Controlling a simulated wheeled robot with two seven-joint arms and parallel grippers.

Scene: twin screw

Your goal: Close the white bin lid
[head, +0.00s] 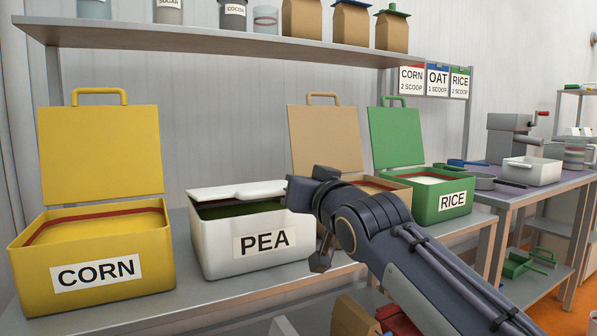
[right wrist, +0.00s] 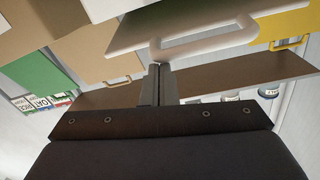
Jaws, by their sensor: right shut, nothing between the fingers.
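The white bin (head: 215,255), labelled PEA, stands on the bench between the yellow and tan bins. Its white lid (head: 235,192) is lowered almost flat, with a dark gap below it at the front showing greenish contents. My right gripper (head: 300,194) is at the right end of this lid; its fingertips are hard to make out in the head view. In the right wrist view the right gripper (right wrist: 158,72) is shut and empty, its tips at a pale looped handle (right wrist: 205,45) on a lid panel (right wrist: 185,18). I cannot tell whether they touch. My left gripper is not in view.
The yellow CORN bin (head: 90,290), tan bin (head: 390,187) and green RICE bin (head: 430,205) stand with lids raised. A shelf (head: 220,42) with jars and bags runs above. My right arm crosses in front of the tan bin.

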